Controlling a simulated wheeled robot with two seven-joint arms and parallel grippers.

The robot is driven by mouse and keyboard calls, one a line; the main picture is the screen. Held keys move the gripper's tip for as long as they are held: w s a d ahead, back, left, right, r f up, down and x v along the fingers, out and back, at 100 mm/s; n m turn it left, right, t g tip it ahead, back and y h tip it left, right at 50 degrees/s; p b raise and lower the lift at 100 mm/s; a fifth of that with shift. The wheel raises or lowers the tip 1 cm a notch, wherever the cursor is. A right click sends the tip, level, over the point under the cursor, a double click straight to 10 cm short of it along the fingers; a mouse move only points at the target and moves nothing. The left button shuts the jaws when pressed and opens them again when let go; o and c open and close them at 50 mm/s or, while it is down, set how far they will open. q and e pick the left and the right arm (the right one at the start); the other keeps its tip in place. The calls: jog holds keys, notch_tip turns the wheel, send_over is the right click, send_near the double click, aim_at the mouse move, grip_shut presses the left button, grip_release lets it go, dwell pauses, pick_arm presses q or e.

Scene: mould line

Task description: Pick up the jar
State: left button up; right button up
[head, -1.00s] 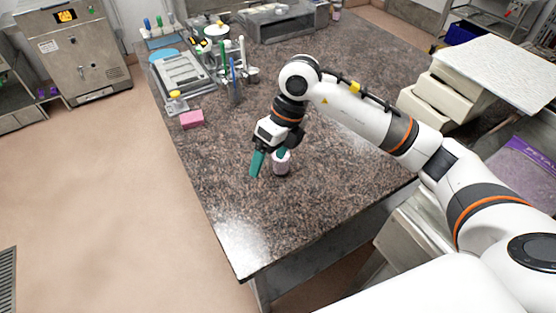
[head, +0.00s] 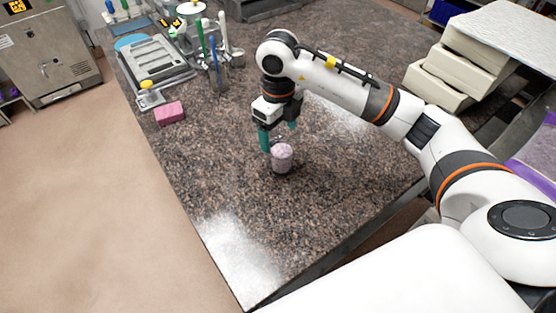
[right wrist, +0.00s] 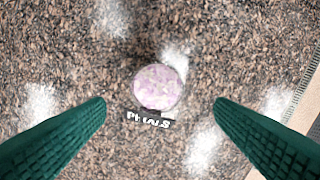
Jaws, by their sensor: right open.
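The jar (head: 281,158) is small, with pinkish-purple contents, and stands upright on the speckled brown countertop (head: 235,190). In the right wrist view it shows from above as a round pinkish disc (right wrist: 158,87) with partly readable lettering below it. In the right wrist view the fingertips (right wrist: 160,108) are spread wide to the left and right of the jar, with gaps on both sides. My left gripper is out of view.
A pink sponge (head: 170,113) lies near the counter's left edge. Behind it are a grey tray (head: 155,70), a yellow-topped item (head: 147,88) and a holder with upright tools (head: 215,60). Pale stacked drawers (head: 455,70) stand at the right. The counter in front of the jar is clear.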

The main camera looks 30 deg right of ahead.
aim_at(281, 159)
jog(key=f, duration=0.2)
jog(key=f+p, duration=0.1)
jog(key=f, duration=0.1)
jog(key=shift+s, duration=0.4)
jog(key=shift+f, duration=0.4)
jog(key=shift+w+d+f+p, duration=0.1)
jog(key=shift+w+f+p, duration=0.05)
jog(key=shift+f+p, duration=0.5)
jog(key=f, duration=0.1)
jog(key=f+p, duration=0.1)
jog(key=f, duration=0.1)
jog(key=shift+d+f, duration=0.2)
jog(key=shift+f, duration=0.55)
jog(key=c, duration=1.1)
